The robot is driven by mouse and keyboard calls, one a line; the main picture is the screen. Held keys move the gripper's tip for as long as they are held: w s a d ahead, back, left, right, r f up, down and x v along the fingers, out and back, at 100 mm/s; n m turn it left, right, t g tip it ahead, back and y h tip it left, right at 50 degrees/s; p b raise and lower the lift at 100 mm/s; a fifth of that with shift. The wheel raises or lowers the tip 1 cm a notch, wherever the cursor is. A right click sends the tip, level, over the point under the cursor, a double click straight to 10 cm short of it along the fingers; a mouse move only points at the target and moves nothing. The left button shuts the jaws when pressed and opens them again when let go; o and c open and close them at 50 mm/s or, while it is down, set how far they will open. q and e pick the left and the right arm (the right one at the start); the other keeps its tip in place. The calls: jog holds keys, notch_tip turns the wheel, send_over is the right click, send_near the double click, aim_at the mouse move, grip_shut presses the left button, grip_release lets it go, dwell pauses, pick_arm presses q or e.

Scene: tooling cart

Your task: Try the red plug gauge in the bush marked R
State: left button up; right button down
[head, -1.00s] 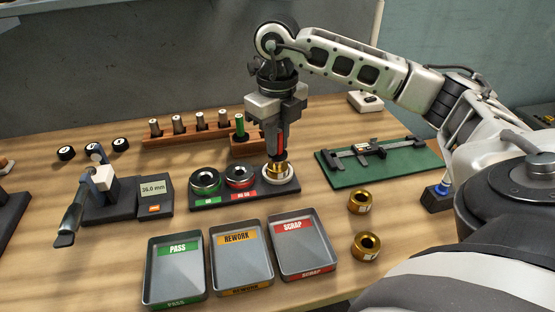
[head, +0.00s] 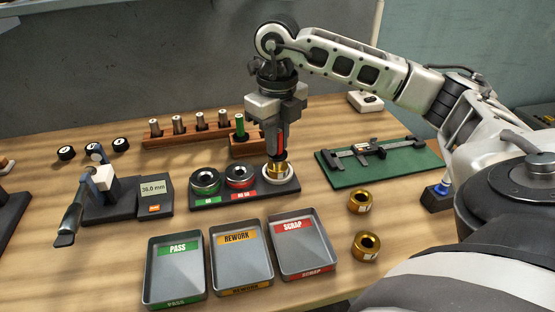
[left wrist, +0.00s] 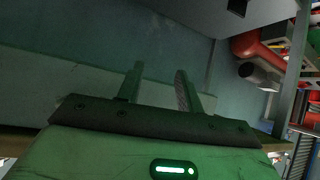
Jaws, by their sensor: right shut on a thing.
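My right gripper (head: 274,150) is shut on the red plug gauge (head: 283,137), upright above the white ring holder at the right end of the dark stand. A brass bush (head: 275,170) sits in that holder, directly under the gauge. The fingers hide much of the gauge, and I cannot tell how far its end is inside the bush. Two other brass bushes (head: 360,201) (head: 367,245) stand on the table to the right; their marks are too small to read. My left gripper (left wrist: 160,88) is open and empty in the left wrist view.
Green and red ring gauges (head: 205,182) (head: 241,177) sit on the same stand. PASS (head: 154,262), REWORK (head: 214,258) and SCRAP (head: 276,250) trays lie in front. A wooden rack (head: 163,137) holds several gauges behind. A caliper lies on a green mat (head: 400,171).

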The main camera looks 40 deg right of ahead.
jog(key=shift+r+p, duration=0.1)
jog(key=shift+p, duration=0.25)
jog(key=shift+r, duration=0.45)
jog(key=shift+r+p, duration=0.9)
jog(key=shift+p, duration=0.05)
jog(key=shift+r+p, duration=2)
jog(key=shift+r, duration=0.5)
